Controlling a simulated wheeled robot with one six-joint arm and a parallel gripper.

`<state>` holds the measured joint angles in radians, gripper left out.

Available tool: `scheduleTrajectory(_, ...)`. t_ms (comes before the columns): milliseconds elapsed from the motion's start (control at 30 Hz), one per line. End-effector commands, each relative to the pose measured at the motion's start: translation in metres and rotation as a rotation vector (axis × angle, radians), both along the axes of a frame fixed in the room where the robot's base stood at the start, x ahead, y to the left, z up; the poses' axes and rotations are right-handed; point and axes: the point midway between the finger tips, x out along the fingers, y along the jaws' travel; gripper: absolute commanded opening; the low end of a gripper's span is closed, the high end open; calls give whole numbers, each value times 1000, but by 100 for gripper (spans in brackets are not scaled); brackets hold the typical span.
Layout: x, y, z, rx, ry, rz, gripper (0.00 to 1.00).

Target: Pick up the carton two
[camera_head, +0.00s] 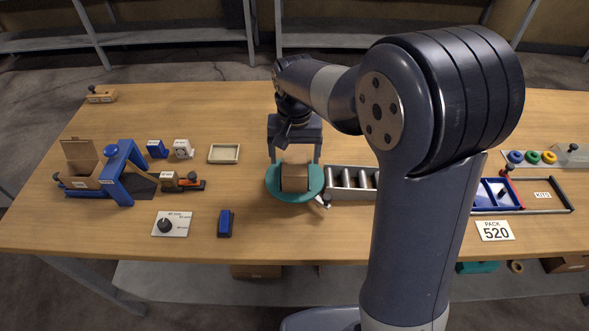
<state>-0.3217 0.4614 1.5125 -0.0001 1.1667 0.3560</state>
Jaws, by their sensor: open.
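A small brown carton (294,177) sits on a round teal turntable (283,194) near the middle of the table. My gripper (294,160) is just behind and above this carton, pointing down, with its fingers apart on either side. I cannot tell whether the fingers touch the carton. Another brown carton (82,156) with a raised flap stands at the left beside a blue frame. No label reading two can be made out on either carton.
A tray of metal rollers (351,183) stands right of the turntable, partly hidden by my arm. A shallow cream tray (224,153), a blue block (226,223) and a dial plate (172,224) lie to the left.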

Motion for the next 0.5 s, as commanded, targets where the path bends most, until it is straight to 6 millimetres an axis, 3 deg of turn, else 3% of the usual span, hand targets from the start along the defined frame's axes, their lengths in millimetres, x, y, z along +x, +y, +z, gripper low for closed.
scheduleTrajectory(300,0,0,-44,-1,4,0,80)
scheduleTrajectory(500,0,0,-47,0,1,0,80)
